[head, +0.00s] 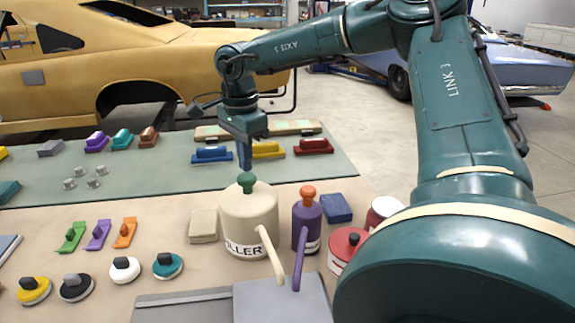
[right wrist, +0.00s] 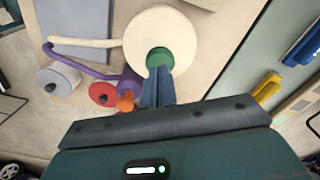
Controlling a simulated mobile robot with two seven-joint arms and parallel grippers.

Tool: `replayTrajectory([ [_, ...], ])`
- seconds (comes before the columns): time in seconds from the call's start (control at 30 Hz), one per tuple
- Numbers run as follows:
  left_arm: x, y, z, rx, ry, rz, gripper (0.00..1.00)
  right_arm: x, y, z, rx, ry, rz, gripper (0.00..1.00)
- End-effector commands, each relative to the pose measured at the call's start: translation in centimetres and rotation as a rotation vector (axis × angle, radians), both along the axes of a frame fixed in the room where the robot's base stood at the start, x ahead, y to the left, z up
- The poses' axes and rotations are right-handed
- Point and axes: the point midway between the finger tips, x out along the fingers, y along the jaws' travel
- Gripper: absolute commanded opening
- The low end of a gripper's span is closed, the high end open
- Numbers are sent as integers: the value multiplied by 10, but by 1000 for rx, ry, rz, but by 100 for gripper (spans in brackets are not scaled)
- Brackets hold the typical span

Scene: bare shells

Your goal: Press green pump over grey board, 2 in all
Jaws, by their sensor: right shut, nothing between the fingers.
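A cream bottle (head: 246,218) marked "LLER" carries a green pump head (head: 247,183); its cream spout slants down over the grey board (head: 285,303). My right gripper (head: 245,165) points down with its fingers shut and empty, right above the green pump head. In the right wrist view the fingertips (right wrist: 157,78) overlap the edge of the green pump head (right wrist: 160,58); I cannot tell whether they touch it. The grey board also shows in the right wrist view (right wrist: 75,15). I see nothing lying on it in the head view. My left gripper is not in view.
A purple bottle (head: 303,234) with an orange pump head (head: 307,193) stands close to the right, its spout also over the board. A red-topped can (head: 347,243), a blue block (head: 336,208) and a beige block (head: 203,225) stand around. Sanders and scrapers lie left.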

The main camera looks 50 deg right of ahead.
Motion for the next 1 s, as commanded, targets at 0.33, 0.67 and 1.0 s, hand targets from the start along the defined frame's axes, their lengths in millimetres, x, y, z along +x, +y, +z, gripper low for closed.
replayTrajectory([
  [0.33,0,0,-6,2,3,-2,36,0,0,-5,0,0,0,0],
  [0.67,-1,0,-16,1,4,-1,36,0,0,-17,0,1,0,0],
  [1.0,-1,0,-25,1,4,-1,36,0,0,-29,0,1,0,0],
])
